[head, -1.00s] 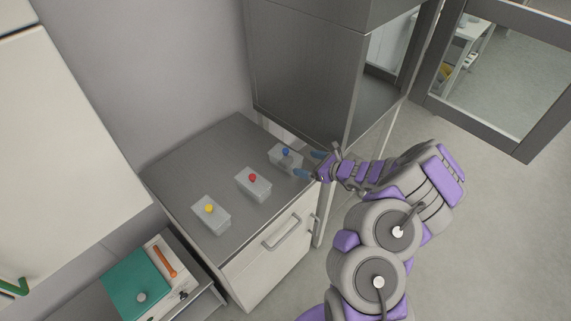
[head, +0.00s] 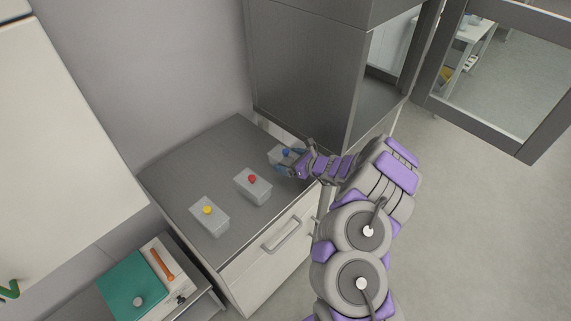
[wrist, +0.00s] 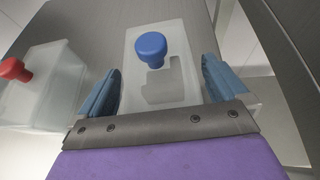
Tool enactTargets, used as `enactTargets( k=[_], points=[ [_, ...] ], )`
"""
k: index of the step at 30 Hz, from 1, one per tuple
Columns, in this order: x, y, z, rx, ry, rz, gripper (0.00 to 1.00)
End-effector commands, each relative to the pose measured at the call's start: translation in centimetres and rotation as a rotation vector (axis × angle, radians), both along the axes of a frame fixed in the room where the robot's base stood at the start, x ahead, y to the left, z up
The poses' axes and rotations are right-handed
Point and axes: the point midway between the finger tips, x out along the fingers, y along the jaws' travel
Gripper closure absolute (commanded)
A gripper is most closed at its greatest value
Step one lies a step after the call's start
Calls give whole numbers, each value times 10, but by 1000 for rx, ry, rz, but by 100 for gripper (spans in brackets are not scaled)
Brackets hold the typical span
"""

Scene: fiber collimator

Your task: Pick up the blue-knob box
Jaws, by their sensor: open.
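The blue-knob box (head: 277,158) is a pale translucent block with a round blue knob on top. It stands upright at the right back of the grey cabinet top. In the wrist view the blue-knob box (wrist: 158,75) lies between the two blue fingers of my gripper (wrist: 160,88). The fingers are open, one on each side, with a gap visible on both sides. In the head view my gripper (head: 285,160) covers part of the box.
The red-knob box (head: 253,187) and the yellow-knob box (head: 210,218) stand to the left on the cabinet top (head: 190,160). The tall grey cabinet (head: 305,75) rises close behind.

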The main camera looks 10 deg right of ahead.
Motion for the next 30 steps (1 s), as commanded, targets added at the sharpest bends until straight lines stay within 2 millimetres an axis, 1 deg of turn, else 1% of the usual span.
enactTargets(
  k=[2,18,26,29,30],
  points=[
    [0,0,0,0,0,0,1],
    [0,0,0,-1,-1,0,52],
    [0,-1,3,-1,-1,-1,52],
    [1,-1,13,-1,-4,-1,52],
    [1,-1,19,-1,-5,-2,52]
  ],
)
